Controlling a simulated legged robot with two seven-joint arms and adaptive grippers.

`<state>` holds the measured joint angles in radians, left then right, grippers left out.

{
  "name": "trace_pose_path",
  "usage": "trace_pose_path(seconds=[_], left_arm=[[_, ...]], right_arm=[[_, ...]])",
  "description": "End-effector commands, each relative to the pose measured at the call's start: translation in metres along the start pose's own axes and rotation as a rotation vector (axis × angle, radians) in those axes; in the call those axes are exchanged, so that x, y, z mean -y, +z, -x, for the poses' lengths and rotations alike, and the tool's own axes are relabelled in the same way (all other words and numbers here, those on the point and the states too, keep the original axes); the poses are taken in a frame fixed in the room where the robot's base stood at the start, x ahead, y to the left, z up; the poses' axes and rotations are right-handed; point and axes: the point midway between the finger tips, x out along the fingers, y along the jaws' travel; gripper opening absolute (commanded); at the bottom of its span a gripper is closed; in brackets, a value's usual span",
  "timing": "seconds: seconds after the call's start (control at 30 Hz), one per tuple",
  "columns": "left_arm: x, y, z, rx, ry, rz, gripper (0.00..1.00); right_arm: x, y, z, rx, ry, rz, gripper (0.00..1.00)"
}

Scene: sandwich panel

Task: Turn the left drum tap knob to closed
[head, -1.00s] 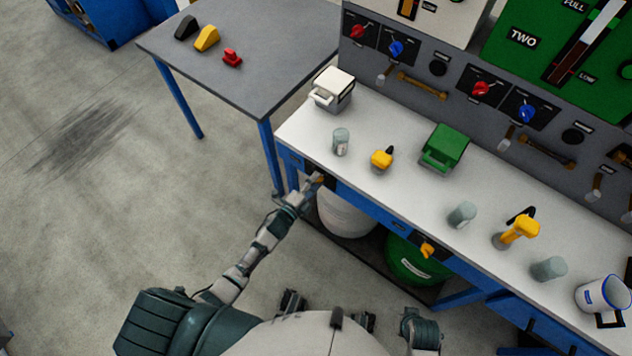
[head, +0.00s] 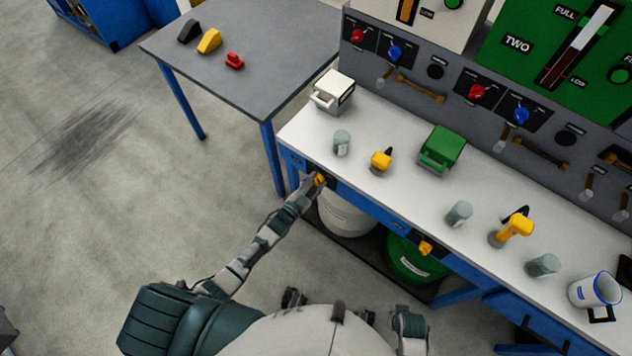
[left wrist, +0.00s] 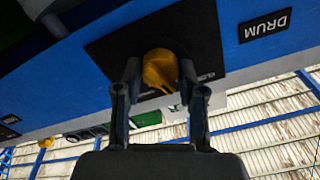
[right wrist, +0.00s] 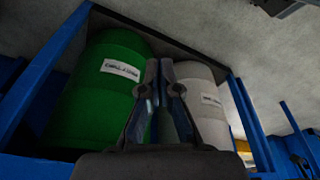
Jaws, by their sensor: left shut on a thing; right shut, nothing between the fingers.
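The left drum tap knob is yellow (head: 319,178) and sits on a black plate on the bench's blue front edge, above the white drum (head: 345,215). In the left wrist view the knob (left wrist: 160,70) is between the two fingers of my left gripper (left wrist: 160,88), near a "DRUM" label (left wrist: 264,26). My left gripper (head: 314,181) is shut on the knob. Its exact turn angle is hard to read. My right gripper (right wrist: 166,80) is shut and empty, in front of the drums below the bench.
A second yellow knob (head: 426,248) is on the bench edge above the green drum (head: 412,262). The bench top (head: 395,205) holds jars, a white box (head: 333,92), a green box (head: 441,148) and a mug (head: 594,290). A grey side table (head: 270,80) stands at the left.

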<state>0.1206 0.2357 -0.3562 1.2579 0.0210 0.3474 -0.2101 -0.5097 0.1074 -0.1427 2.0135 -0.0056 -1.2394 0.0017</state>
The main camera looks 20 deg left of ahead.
Motion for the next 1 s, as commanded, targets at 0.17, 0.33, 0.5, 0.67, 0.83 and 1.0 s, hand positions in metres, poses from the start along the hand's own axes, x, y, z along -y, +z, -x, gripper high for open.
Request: trace_pose_path(seconds=[0.17, 0.33, 0.5, 0.67, 0.83, 1.0], left_arm=[[0.0, 0.007, 0.003, 0.018, 0.002, 0.149, 0.05], [-0.001, 0.008, 0.004, 0.019, 0.002, 0.272, 0.05], [-0.002, 0.008, 0.004, 0.02, 0.001, 0.361, 0.05], [-0.002, 0.008, 0.004, 0.02, 0.002, 0.414, 0.05], [-0.003, 0.008, 0.004, 0.021, 0.002, 0.44, 0.05], [-0.004, 0.008, 0.004, 0.021, 0.003, 0.447, 0.05]], right_arm=[[-0.001, 0.002, -0.006, 0.002, -0.002, 0.0, 0.0], [-0.001, 0.002, -0.009, 0.001, -0.002, 0.0, 0.0], [-0.001, 0.002, -0.01, 0.0, -0.002, 0.0, 0.0], [-0.001, 0.004, -0.012, 0.005, -0.002, 0.001, 0.0], [-0.001, 0.005, -0.014, 0.009, -0.002, 0.001, 0.0], [0.0, 0.005, -0.014, 0.007, -0.003, 0.001, 0.0]])
